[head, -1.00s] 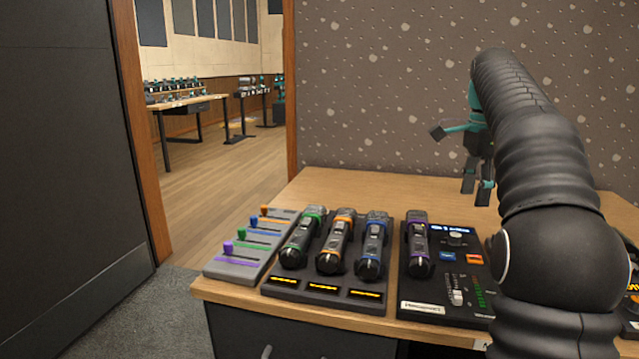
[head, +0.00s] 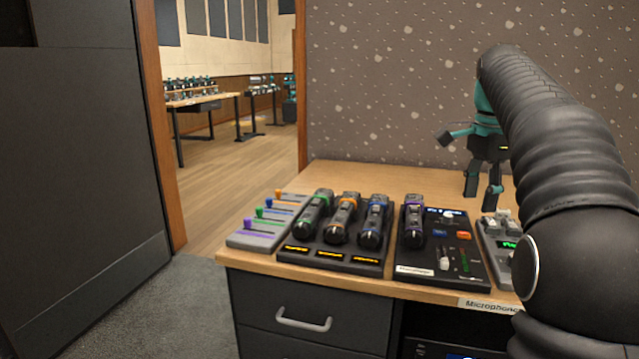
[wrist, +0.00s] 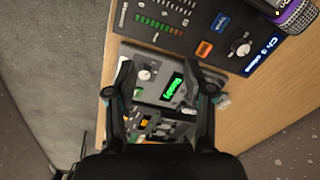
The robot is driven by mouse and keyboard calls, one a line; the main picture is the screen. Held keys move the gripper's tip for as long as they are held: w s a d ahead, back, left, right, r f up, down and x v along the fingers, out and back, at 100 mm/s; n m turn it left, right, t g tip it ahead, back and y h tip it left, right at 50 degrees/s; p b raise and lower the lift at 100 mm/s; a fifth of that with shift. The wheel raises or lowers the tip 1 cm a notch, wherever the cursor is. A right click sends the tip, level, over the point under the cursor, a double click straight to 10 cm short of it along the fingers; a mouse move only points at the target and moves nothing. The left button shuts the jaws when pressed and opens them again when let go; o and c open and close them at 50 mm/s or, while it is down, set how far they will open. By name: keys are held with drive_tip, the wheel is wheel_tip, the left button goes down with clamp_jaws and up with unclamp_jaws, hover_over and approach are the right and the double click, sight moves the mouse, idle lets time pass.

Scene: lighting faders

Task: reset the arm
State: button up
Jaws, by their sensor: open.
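My gripper (head: 481,188) hangs above the desk (head: 345,175) at its right part, with its fingers pointing down. My arm rises on the right of the head view and hides part of the desk. In the wrist view my gripper (wrist: 163,95) is open, its two fingers apart with nothing held between them. Beyond the fingers lies a grey device with a green display (wrist: 175,90); whether the fingers touch it cannot be told, but they look clear of it.
A fader board (head: 265,225) with coloured knobs, a rack of microphones (head: 340,222) and a black mixer panel (head: 450,262) stand along the desk's front. A dark cabinet (head: 80,160) is at left. A doorway with open wooden floor (head: 225,170) lies behind.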

drive_tip(key=s+a+f+n+t, duration=0.2)
drive_tip(key=s+a+f+n, duration=0.35)
drive_tip(key=s, duration=0.35)
drive_tip(key=s+a+f+n+t, duration=0.2)
drive_tip(key=s+a+f+n, duration=0.35)
drive_tip(key=s, duration=0.35)
drive_tip(key=s+a+f+n+t, duration=0.1)
drive_tip(key=s+a+f+n, duration=0.2)
drive_tip(key=s+f+n, duration=0.2)
drive_tip(key=s+f, duration=0.3)
drive_tip(key=f, duration=0.1)
drive_tip(key=shift+s+a+n, duration=0.15)
drive_tip(key=shift+s+n, duration=0.05)
drive_tip(key=shift+n, duration=0.1)
drive_tip(key=shift+f, duration=0.1)
